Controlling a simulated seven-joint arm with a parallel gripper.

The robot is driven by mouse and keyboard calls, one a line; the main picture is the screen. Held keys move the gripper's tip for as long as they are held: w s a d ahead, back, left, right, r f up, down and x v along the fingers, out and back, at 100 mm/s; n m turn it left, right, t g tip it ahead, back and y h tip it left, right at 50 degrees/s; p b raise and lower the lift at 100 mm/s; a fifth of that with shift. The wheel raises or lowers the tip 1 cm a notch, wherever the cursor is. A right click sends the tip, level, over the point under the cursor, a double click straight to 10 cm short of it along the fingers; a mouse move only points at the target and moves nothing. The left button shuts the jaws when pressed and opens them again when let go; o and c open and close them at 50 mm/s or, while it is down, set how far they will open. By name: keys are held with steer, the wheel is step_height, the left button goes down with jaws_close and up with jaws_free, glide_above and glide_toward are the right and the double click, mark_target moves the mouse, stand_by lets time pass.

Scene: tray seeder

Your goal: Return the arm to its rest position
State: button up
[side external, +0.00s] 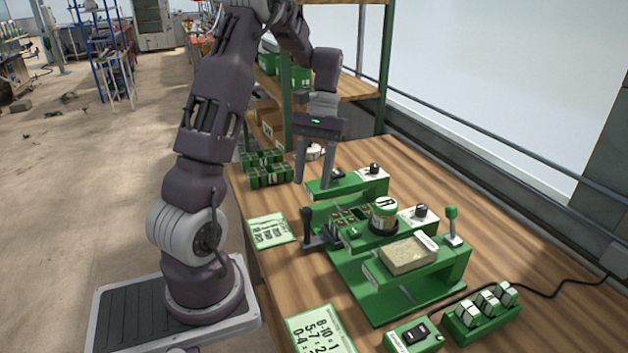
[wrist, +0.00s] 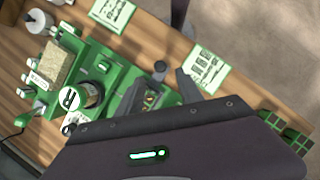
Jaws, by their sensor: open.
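My gripper (side external: 314,178) hangs above the back part of the wooden bench, fingers pointing down, spread apart with nothing between them. In the wrist view its fingers (wrist: 160,95) reach over the green seeder, again with nothing held. The green tray seeder (side external: 425,290) stands on the bench to the right of and nearer than my gripper. It carries a round green-and-white canister (side external: 384,212), a tan block (side external: 407,256), a black-handled lever (side external: 309,225) and a green-knobbed lever (side external: 452,226). The lower ends of the fingers are close to the seeder's far end; I cannot tell the exact gap.
Green cell trays (side external: 268,170) sit at the bench's back left. Printed cards (side external: 271,231) lie along the left edge. A switch box (side external: 414,337) and a green rack of white-topped pieces (side external: 482,312) stand at the front. A green shelf post (side external: 286,115) rises behind my gripper.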

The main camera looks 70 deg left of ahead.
steer(key=s+d+r+m+t+y, duration=0.25)
steer(key=d+r, duration=0.25)
steer(key=d, duration=0.3)
steer(key=s+d+r+m+t+y, duration=0.1)
steer(key=s+d+r+m+t, duration=0.15)
steer(key=d+r, duration=0.4)
steer(key=s+d+f+m+t, duration=0.1)
steer(key=s+d+m+t, duration=0.2)
steer(key=s+d, duration=0.3)
steer(key=shift+s+d+m+t, duration=0.2)
steer(key=shift+d+m+t, duration=0.25)
steer(key=shift+d, duration=0.35)
